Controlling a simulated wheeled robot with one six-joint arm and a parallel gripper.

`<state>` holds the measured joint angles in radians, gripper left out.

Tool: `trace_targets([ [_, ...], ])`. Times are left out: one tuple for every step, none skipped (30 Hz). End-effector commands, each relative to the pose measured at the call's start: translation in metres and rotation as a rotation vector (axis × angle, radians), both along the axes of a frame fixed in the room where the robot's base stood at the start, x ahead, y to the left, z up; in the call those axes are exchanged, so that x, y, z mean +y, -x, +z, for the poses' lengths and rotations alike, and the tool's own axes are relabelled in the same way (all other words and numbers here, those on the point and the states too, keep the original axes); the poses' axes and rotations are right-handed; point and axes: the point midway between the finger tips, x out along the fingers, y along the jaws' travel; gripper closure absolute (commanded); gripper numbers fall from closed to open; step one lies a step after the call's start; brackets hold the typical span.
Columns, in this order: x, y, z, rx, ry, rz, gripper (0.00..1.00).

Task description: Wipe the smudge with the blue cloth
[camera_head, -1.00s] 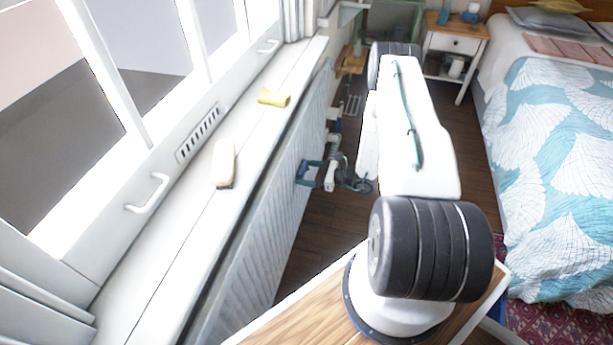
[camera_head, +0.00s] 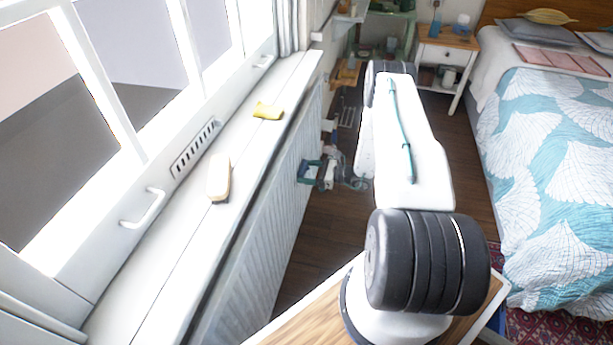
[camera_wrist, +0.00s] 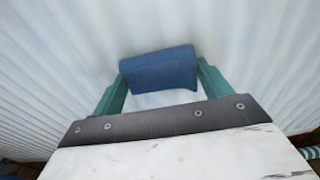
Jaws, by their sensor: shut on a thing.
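My gripper (camera_wrist: 160,78) is shut on the blue cloth (camera_wrist: 160,70). In the wrist view the folded cloth sits between its two green fingers, in front of a white ribbed panel. In the head view my gripper (camera_head: 312,172) is low beside the ribbed radiator below the window sill, and the cloth is a small blue patch there. I cannot tell whether the cloth touches the radiator. I cannot make out a smudge in either view.
The white window sill (camera_head: 165,262) runs along the left above the radiator (camera_head: 262,235). On it are a yellow cloth-like item (camera_head: 267,111) and a cream brush-like block (camera_head: 219,178). A bed (camera_head: 550,170) and a nightstand (camera_head: 447,52) stand at right. Dark floor lies between.

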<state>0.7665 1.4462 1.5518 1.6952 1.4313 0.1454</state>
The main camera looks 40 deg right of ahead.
Motion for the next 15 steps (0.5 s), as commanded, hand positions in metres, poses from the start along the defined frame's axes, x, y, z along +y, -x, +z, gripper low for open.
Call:
trace_targets([
  [0.0, -0.001, 0.0, 0.0, 0.0, 0.0, 0.44],
  [0.0, -0.001, 0.0, 0.0, 0.0, 0.0, 0.44],
  [0.001, -0.002, 0.0, 0.0, 0.0, 0.0, 0.44],
  [0.002, -0.002, 0.0, 0.0, 0.0, 0.0, 0.44],
  [0.002, -0.002, 0.0, 0.001, -0.001, 0.0, 0.44],
  [0.004, -0.001, 0.0, 0.001, -0.001, 0.0, 0.44],
  [0.005, 0.0, 0.0, 0.001, -0.002, 0.0, 0.44],
  [0.008, 0.002, 0.0, 0.002, -0.002, 0.001, 0.44],
  [0.011, 0.004, 0.0, 0.002, -0.002, 0.001, 0.44],
  [0.013, 0.006, 0.0, 0.001, -0.002, 0.002, 0.44],
  [0.015, 0.008, 0.0, 0.001, -0.002, 0.002, 0.44],
  [0.018, 0.01, 0.0, 0.002, -0.003, 0.002, 0.44],
  [0.02, 0.012, 0.0, 0.002, -0.003, 0.003, 0.44],
  [0.023, 0.013, 0.0, 0.003, -0.002, 0.003, 0.44],
  [0.025, 0.016, 0.0, 0.002, -0.001, 0.004, 0.44],
])
